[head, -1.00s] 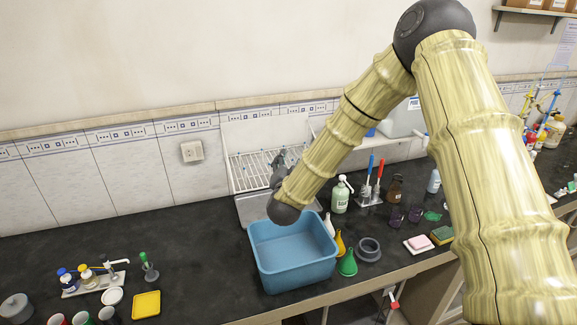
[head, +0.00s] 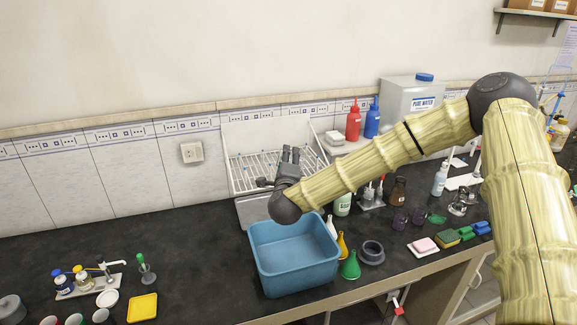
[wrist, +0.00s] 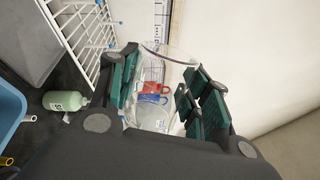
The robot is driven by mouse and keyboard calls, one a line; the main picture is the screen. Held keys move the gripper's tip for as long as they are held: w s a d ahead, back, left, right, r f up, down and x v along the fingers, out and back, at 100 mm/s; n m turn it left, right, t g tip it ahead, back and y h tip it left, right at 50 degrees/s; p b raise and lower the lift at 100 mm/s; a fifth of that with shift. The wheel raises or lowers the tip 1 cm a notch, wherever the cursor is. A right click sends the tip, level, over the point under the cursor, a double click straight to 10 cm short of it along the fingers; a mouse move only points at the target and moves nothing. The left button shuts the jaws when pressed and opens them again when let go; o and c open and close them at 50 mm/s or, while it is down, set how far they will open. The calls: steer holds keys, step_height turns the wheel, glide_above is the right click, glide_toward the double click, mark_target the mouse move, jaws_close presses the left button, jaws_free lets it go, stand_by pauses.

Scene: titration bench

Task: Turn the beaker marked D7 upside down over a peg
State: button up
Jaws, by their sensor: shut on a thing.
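My gripper (head: 290,152) is in front of the draining rack (head: 240,180) in the head view, fingers pointing up. In the wrist view the green-padded fingers of my gripper (wrist: 160,92) are shut on a clear glass beaker (wrist: 157,116), one finger on each side. The beaker's open rim faces away from the palm. I cannot read a D7 mark on it. In the head view the glass is too faint to make out. The rack's white wires and pegs show behind my gripper, and part of the rack (wrist: 76,28) is at upper left in the wrist view.
A blue tub (head: 293,258) stands in front of the rack. A green bottle (head: 343,204), funnels and a grey ring (head: 372,252) are right of it. Red (head: 353,120) and blue (head: 373,121) bottles stand at the back. The counter left of the tub is mostly clear.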

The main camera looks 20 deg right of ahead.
steer(key=m+b, duration=0.1)
steer(key=m, duration=0.3)
steer(key=shift+d, duration=0.1)
steer(key=m, duration=0.3)
steer(key=shift+m+b, duration=0.3)
steer(key=shift+m, duration=0.1)
steer(key=m, duration=0.3)
steer(key=shift+s+d+r+m+h, duration=0.1)
steer(key=shift+d+r+m+h, duration=0.05)
steer(key=shift+m+h, duration=0.2)
steer(key=m, duration=0.4)
steer(key=shift+d+r, duration=0.1)
steer(key=shift+d+b, duration=0.1)
steer(key=shift+b, duration=0.3)
steer(key=shift+f+b+x, duration=0.45)
steer(key=shift+b+x, duration=5.25)
steer(key=shift+x, duration=4.3)
step_height(320, 180, down, 13)
steer(key=b, duration=1.4)
steer(key=shift+r, duration=0.1)
steer(key=shift+f+b, duration=0.35)
steer(key=shift+b, duration=0.05)
steer(key=o, duration=1.2)
